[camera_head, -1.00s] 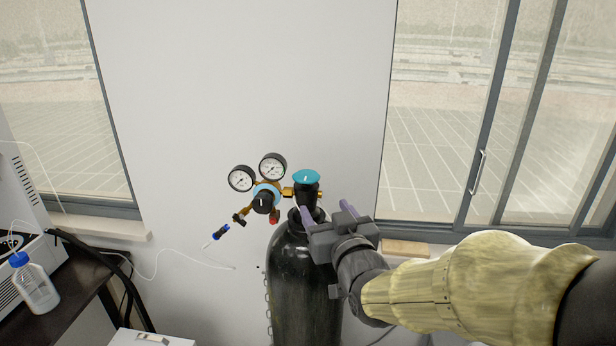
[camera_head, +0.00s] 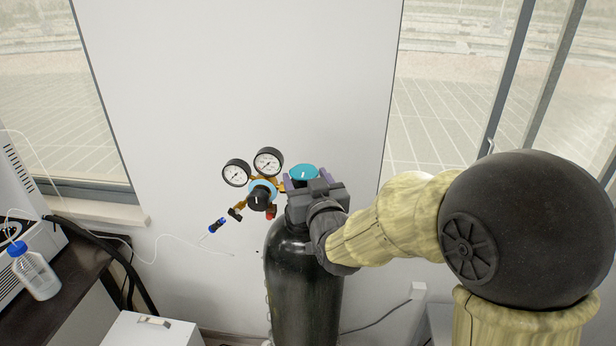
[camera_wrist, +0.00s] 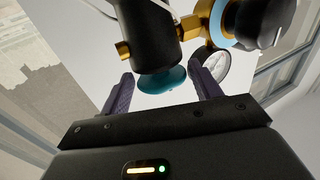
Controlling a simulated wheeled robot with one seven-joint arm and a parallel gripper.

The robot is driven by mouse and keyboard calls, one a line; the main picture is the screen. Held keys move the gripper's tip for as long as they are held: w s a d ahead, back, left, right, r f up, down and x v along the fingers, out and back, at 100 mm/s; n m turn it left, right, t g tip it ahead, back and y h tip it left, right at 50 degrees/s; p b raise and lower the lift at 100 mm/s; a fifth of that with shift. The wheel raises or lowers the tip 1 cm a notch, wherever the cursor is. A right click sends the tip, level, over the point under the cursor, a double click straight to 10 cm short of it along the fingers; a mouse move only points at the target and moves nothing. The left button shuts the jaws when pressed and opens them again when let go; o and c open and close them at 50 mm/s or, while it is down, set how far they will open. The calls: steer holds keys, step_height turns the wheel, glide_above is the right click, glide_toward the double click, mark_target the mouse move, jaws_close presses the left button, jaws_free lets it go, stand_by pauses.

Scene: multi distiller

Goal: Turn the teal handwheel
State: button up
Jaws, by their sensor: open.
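The teal handwheel (camera_head: 304,172) sits on top of the black valve of a dark gas cylinder (camera_head: 302,290). In the wrist view the handwheel (camera_wrist: 162,80) shows as a teal disc under the black valve body (camera_wrist: 150,38). My gripper (camera_head: 305,182) is at the handwheel, its two purple fingers apart. In the wrist view one finger is left of the handwheel and the other right of it, with gaps between; my gripper (camera_wrist: 163,88) holds nothing. In the head view my gripper hides most of the valve body.
A brass regulator with two round gauges (camera_head: 268,162) and a black knob (camera_head: 260,199) stands close left of the valve. In the wrist view a gauge (camera_wrist: 216,64) shows near the right finger. A bottle (camera_head: 38,276) stands on the dark bench at left. A plain wall is behind.

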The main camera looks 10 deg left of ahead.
steer(key=c, duration=0.6)
